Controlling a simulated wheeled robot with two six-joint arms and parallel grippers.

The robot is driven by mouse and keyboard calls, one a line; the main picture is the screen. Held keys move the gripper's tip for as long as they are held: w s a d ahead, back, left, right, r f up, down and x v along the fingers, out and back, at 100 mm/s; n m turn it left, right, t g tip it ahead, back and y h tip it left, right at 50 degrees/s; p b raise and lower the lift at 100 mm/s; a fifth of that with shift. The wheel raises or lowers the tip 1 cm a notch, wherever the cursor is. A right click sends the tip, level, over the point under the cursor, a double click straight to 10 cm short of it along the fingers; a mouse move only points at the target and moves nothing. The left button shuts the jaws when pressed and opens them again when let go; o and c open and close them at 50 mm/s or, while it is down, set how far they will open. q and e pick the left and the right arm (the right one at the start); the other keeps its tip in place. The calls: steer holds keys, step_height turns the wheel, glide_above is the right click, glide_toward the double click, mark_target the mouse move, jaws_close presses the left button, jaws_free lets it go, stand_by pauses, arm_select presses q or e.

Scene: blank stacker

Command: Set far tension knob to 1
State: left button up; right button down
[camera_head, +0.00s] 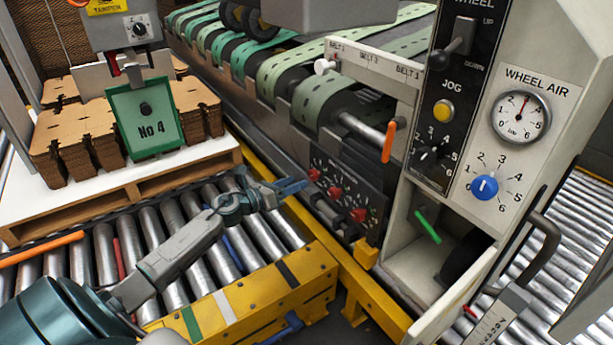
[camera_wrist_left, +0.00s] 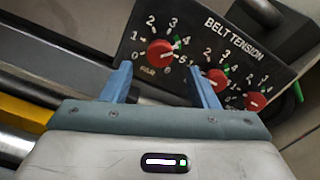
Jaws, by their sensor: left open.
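The belt tension panel (camera_head: 345,200) is a dark plate low on the machine with three red knobs in a slanting row. The far knob (camera_head: 314,174) is the left one; in the left wrist view it is the largest red knob (camera_wrist_left: 160,52). Its dial runs from 0 up past 4, with a green mark near 4; its exact setting is unclear. My left gripper (camera_head: 288,186) is left of the panel, its blue fingers pointing toward it. In the left wrist view the open fingers (camera_wrist_left: 159,70) sit either side of the far knob's line, apparently short of it. My right gripper is not in view.
The other red knobs (camera_head: 334,193) (camera_head: 358,215) sit close to the right of the far knob. A yellow rail (camera_head: 330,250) and metal rollers (camera_head: 205,260) lie below my left arm. An orange handle (camera_head: 389,141) and the control column (camera_head: 430,100) stand right of the panel.

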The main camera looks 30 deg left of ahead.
mark_target(310, 176)
arm_select(q)
steer(key=x, duration=0.4)
steer(key=shift+w+d, duration=0.1)
steer(key=shift+w, duration=0.15)
steer(key=shift+w+d, duration=0.1)
steer(key=shift+w, duration=0.15)
steer(key=c, duration=1)
steer(key=shift+o, duration=0.2)
steer(key=shift+p, duration=0.35)
